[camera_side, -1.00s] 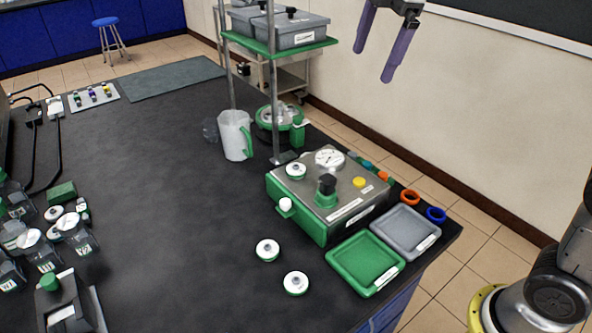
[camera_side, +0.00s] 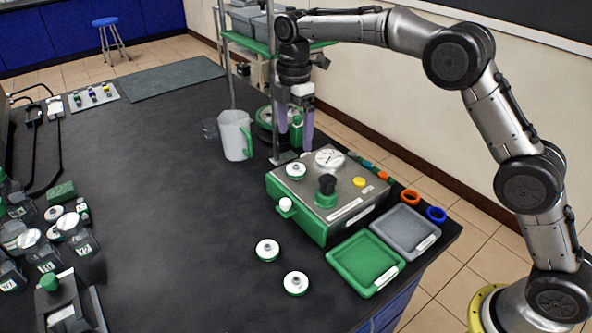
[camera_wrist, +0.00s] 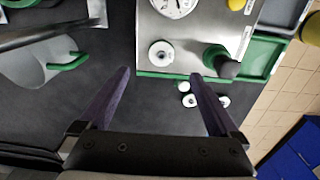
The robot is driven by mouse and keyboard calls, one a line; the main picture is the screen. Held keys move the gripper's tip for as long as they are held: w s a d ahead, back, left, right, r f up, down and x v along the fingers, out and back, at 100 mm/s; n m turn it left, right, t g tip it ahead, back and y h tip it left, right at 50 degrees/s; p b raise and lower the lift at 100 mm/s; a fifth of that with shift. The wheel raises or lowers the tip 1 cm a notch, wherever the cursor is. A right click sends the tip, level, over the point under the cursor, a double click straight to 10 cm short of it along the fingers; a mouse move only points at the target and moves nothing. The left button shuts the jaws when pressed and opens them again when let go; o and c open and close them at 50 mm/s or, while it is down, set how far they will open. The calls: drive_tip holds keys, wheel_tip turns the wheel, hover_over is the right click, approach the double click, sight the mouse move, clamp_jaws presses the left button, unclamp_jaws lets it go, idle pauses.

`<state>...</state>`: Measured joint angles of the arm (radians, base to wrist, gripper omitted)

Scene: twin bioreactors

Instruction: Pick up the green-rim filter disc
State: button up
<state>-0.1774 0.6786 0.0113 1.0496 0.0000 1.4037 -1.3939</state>
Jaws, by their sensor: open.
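Several white filter discs with dark centres are in view. One disc (camera_side: 296,171) sits on the steel top of the green-sided station (camera_side: 330,195), and it also shows in the wrist view (camera_wrist: 161,53). Two more lie on the black bench in front: one disc (camera_side: 267,250) and a nearer disc (camera_side: 296,284), which shows green along its rim. The colour of the other rims is hard to tell at this size. My gripper (camera_side: 295,138) hangs behind the station, open and empty, with purple fingers pointing down. In the wrist view my gripper (camera_wrist: 160,74) has its fingers wide apart.
A white jug with a green handle (camera_side: 235,135) stands left of my gripper. A metal post (camera_side: 272,100) and a green shelf rise close by. A black knob (camera_side: 327,184) stands up from the station. Green (camera_side: 345,265) and grey (camera_side: 435,225) trays lie at right. The bench middle is clear.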

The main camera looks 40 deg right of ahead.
sight(296, 166)
wheel_tip(296, 166, down, 8)
drive_tip(key=shift+s+f, duration=0.15)
drive_tip(key=shift+f, duration=0.1)
idle(0.4)
clamp_jaws()
drive_tip(key=shift+r, duration=0.5)
wheel_tip(296, 166, up, 2)
drive_tip(key=shift+r, duration=0.1)
drive_tip(key=s+d+r, duration=0.2)
drive_tip(key=s+r, duration=1.1)
drive_tip(key=shift+s+d, duration=0.3)
drive_tip(key=shift+s, duration=0.1)
